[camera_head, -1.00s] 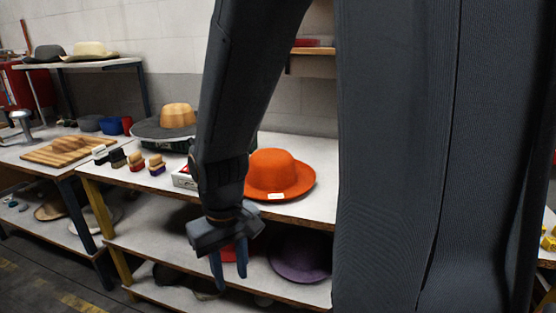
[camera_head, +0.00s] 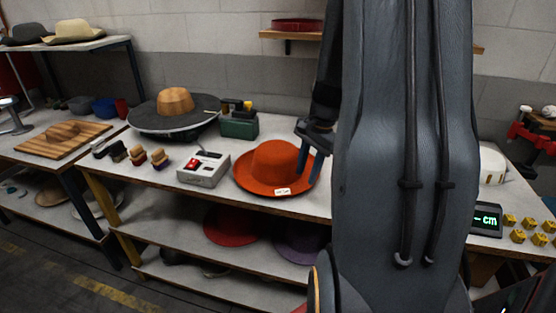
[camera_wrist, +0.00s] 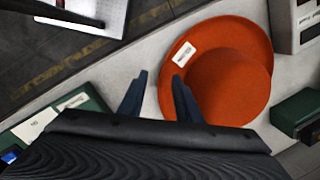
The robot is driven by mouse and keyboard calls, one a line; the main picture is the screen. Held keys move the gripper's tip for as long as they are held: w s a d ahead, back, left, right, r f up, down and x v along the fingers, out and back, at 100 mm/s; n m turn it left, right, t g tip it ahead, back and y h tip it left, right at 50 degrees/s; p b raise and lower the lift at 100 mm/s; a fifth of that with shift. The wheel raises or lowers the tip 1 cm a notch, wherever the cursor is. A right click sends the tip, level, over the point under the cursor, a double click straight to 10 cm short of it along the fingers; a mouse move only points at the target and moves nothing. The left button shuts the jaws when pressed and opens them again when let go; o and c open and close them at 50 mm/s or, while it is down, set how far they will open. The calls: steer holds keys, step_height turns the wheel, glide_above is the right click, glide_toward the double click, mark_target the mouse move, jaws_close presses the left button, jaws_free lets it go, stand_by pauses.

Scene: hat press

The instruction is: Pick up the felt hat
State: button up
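An orange felt hat (camera_head: 273,166) with a round crown and a white tag on its brim lies on the workbench top. It also shows in the wrist view (camera_wrist: 226,82), with the tag on the brim at the upper left. My gripper (camera_head: 310,166) is at the right edge of the hat, fingers pointing down. In the wrist view my gripper (camera_wrist: 158,92) has its two fingers spread, with a gap between them. One finger overlaps the brim and the other is over the bench beside the hat. Whether the fingers touch the brim cannot be told.
A grey box with a red button (camera_head: 204,168) stands left of the hat. Red (camera_head: 230,226) and purple (camera_head: 300,240) hats lie on the lower shelf. A display (camera_head: 486,219) and yellow cubes are at right.

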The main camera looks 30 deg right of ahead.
mark_target(305, 188)
steer(key=f, duration=0.1)
steer(key=d+f, duration=0.1)
steer(key=shift+w+d+f+m+p, duration=0.1)
steer(key=shift+w+f+m+p, duration=0.05)
steer(key=shift+f+m+p, duration=0.2)
steer(key=shift+w+d+f+p, duration=0.1)
steer(key=shift+w+f+p, duration=0.2)
steer(key=shift+f, duration=0.5)
steer(key=shift+w+a+f+p, duration=0.15)
steer(key=shift+f+p, duration=0.2)
steer(key=shift+f, duration=0.5)
steer(key=shift+w+d+f+p, duration=0.2)
steer(key=shift+f+p, duration=0.15)
steer(key=shift+f, duration=0.45)
steer(key=shift+c, duration=0.4)
jaws_close()
